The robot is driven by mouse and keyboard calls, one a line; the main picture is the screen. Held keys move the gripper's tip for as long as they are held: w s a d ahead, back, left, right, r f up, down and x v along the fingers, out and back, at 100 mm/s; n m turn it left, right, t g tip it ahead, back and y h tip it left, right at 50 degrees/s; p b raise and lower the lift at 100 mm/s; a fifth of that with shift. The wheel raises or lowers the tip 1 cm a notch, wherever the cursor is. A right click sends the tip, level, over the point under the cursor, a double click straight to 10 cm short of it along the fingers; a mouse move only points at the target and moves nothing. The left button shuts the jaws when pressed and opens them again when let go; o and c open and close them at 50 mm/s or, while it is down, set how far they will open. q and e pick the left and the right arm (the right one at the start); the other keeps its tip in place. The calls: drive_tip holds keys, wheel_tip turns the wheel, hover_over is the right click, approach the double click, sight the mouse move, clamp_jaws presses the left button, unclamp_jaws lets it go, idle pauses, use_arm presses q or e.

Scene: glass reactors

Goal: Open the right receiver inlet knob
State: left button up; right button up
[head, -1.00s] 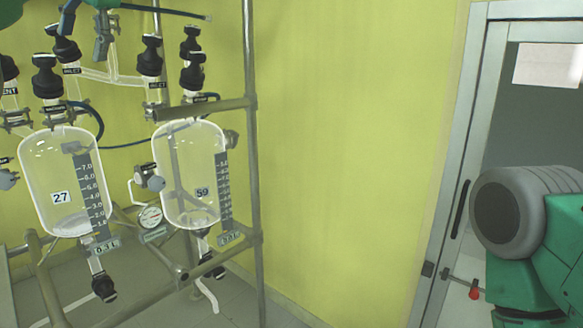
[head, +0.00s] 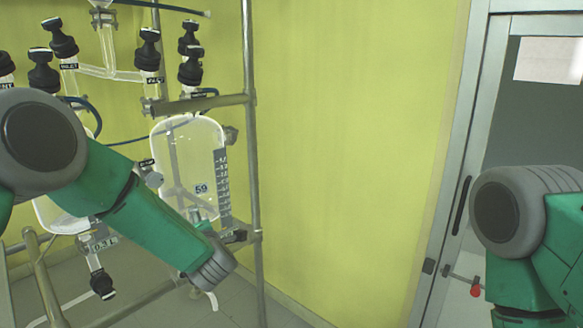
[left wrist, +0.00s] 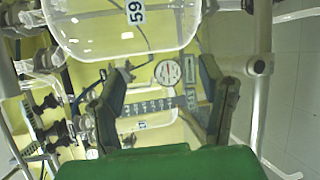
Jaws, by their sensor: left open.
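The right receiver is the clear glass vessel labelled 59 (head: 182,150); its lower part also fills the top of the left wrist view (left wrist: 100,28). Above it are two black knobs: a front-left one (head: 150,50), with a partly legible inlet label below it, and a right one (head: 190,68). My left arm crosses in front of the rack, with its wrist low, below and in front of vessel 59. My left gripper (left wrist: 162,85) is open and empty in the left wrist view, well below the knobs. My right gripper is out of view.
The metal frame (head: 251,130) stands just right of vessel 59. Vessel 27 is largely hidden behind my left arm. A round gauge (left wrist: 167,72) shows beyond my left fingers. The yellow wall (head: 350,150) right of the frame has clear space before it.

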use_arm(q)
drive_tip(key=s+f+m+g+h, duration=0.6)
drive_tip(key=s+f+m, duration=1)
drive_tip(key=s+f, duration=0.7)
drive_tip(key=s+a+f+m+g, duration=0.2)
drive_tip(key=s+m+g, duration=0.2)
drive_tip(key=s, duration=0.9)
drive_tip(key=s+a+f+m+g, duration=0.2)
drive_tip(key=s+a+m+g, duration=0.1)
drive_tip(key=s, duration=1.1)
drive_tip(key=shift+s+a+m+g+h+b, duration=0.25)
drive_tip(key=shift+m+g+h, duration=0.2)
drive_tip(key=shift+m, duration=0.75)
